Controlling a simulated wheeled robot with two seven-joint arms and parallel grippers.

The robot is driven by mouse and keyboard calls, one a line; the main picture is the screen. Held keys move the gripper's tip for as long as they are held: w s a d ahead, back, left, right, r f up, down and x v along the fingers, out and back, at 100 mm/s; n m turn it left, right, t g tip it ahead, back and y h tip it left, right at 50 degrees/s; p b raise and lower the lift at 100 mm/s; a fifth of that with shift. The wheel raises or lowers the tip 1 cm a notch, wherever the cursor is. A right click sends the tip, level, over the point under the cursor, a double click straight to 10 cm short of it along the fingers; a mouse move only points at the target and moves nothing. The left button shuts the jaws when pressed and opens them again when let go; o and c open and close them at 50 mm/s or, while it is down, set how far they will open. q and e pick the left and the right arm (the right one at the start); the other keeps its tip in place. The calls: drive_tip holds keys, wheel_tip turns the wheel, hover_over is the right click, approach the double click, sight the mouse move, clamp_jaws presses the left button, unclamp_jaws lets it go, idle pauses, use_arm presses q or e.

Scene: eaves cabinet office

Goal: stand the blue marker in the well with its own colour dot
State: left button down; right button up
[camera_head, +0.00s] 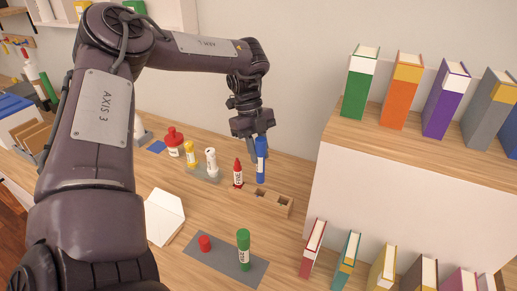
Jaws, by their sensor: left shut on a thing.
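The blue marker (261,162) is upright in the head camera view, in the middle of the picture. My left gripper (256,143) is shut on its upper part, reaching down from above. The marker's lower end appears over or just behind the wooden well block (284,208). I cannot tell whether it is in a well or above it. Dark well openings show in the block, but the colour dots are too small to make out. A red marker (238,174) stands upright at the block's left end. My right gripper is not in view.
A green marker (243,252) and a red cap (204,243) are on a grey mat (228,267) in front. Yellow (191,155) and white (211,163) bottles stand behind. A shelf with books (395,170) bounds the right.

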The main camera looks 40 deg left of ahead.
sight(258, 173)
use_arm(q)
wheel_tip(258, 173, down, 3)
drive_tip(key=shift+b, duration=0.9)
drive_tip(key=shift+f, duration=0.25)
idle(0.8)
drive_tip(key=shift+f+b, duration=2.2)
drive_tip(key=shift+f, duration=0.25)
drive_tip(key=c, duration=1.2)
unclamp_jaws()
drive_tip(key=shift+o, duration=0.2)
drive_tip(key=v, duration=0.7)
drive_tip(key=shift+a+r, duration=0.2)
drive_tip(key=shift+r, duration=0.15)
drive_tip(key=shift+w, duration=0.1)
